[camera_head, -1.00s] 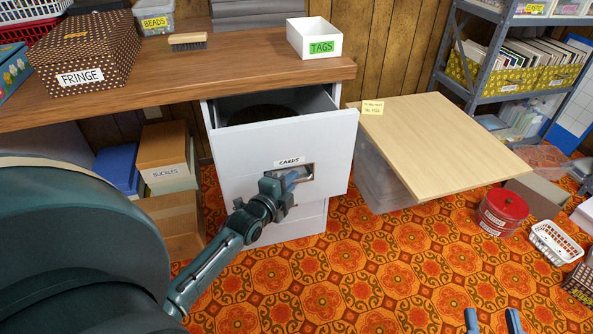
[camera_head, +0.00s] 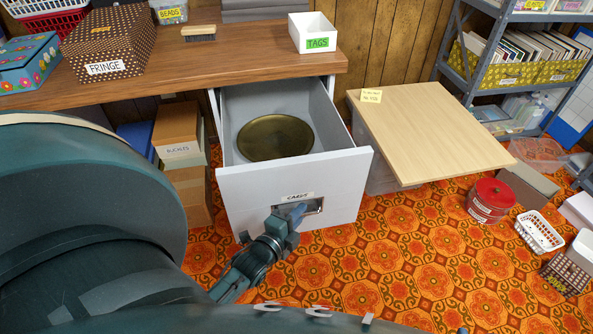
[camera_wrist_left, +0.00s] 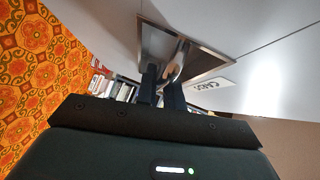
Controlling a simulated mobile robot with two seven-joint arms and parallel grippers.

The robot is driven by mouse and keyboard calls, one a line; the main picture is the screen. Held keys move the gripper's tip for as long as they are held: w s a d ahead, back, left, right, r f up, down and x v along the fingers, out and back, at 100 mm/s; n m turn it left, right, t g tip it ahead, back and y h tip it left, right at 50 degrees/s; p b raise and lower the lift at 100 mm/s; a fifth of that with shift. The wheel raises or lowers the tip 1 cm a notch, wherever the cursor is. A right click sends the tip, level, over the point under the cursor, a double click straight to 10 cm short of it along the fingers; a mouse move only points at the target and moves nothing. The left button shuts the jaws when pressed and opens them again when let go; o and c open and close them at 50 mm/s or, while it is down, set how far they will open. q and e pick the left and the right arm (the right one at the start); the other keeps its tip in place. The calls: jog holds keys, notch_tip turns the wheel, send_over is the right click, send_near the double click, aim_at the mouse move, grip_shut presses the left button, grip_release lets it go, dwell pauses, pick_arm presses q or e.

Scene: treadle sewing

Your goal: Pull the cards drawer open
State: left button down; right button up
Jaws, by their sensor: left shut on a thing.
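The cards drawer (camera_head: 240,188) is a white drawer under the wooden desk, pulled well out, with a "CARDS" label on its front. A round brass-coloured disc (camera_head: 275,138) lies on its floor. My left gripper (camera_head: 290,213) is at the recessed metal handle (camera_head: 314,206) of the drawer front. In the left wrist view its fingers (camera_wrist_left: 163,88) are shut on the handle bar (camera_wrist_left: 179,62) inside the recess. My right gripper cannot be made out in these views.
A wooden board (camera_head: 430,130) with a yellow note stands right of the drawer. A red tin (camera_head: 490,200) and a white basket (camera_head: 539,232) are on the patterned floor to the right. Boxes (camera_head: 178,140) stand left of the drawer. The white tags box (camera_head: 312,32) sits on the desk.

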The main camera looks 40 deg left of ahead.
pick_arm(q)
jog(key=shift+s+d, duration=0.7)
jog(key=shift+d, duration=0.2)
pick_arm(e)
jog(key=shift+s+d+r, duration=0.3)
jog(key=shift+d+r, duration=0.1)
pick_arm(q)
jog(key=c, duration=1.8)
grip_release()
